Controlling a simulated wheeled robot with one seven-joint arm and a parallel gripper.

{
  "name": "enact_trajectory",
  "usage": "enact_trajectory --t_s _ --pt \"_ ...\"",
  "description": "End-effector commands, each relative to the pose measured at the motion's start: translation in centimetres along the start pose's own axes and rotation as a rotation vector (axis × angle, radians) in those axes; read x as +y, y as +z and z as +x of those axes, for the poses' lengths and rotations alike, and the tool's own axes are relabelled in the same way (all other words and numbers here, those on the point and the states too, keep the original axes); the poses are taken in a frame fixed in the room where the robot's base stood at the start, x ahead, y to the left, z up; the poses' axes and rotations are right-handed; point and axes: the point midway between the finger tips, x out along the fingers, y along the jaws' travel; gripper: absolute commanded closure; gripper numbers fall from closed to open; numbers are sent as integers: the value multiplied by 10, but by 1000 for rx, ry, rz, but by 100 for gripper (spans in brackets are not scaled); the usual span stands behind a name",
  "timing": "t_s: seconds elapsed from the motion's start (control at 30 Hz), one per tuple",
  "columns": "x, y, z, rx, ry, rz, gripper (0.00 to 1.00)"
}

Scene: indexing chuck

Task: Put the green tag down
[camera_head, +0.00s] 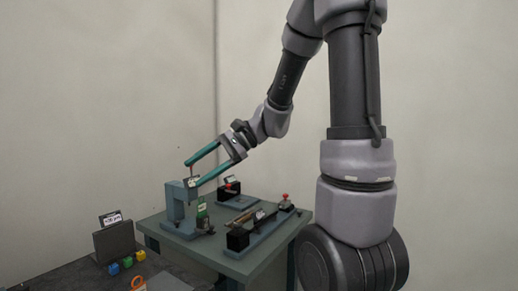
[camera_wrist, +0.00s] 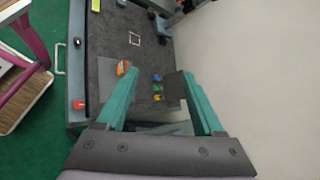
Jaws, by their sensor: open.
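My gripper (camera_head: 190,175) is open, its two teal fingers spread apart above the left end of the workbench, beside the top of a grey-blue upright fixture (camera_head: 174,202). In the wrist view my gripper (camera_wrist: 160,78) shows nothing held between its fingers. A small green piece (camera_head: 140,255) sits in a row with a yellow and a blue one on the dark surface at lower left, in front of a dark upright panel. Another green object (camera_head: 201,212) stands by the fixture, below my fingers. I cannot tell which of these is the green tag.
The workbench (camera_head: 275,244) carries a black-ended fixture (camera_head: 238,239) and a red-knobbed one (camera_head: 286,202). The dark panel (camera_head: 115,242) has a white label on top. An orange item (camera_head: 138,283) lies nearby. The wrist view shows bare dark surface (camera_wrist: 108,45).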

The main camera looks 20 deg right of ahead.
Motion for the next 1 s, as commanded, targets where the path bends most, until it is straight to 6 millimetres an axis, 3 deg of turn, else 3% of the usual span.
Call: enact_trajectory --t_s 0.1,0.3,0.6,0.8,1.0 --pt "22 24 -20 115 108 -154 31" --pt "54 42 -60 349 259 -399 31" --pt "74 56 -124 708 384 -705 31" --pt "76 60 -142 807 405 -781 31" --pt "76 60 -143 814 407 -785 31"
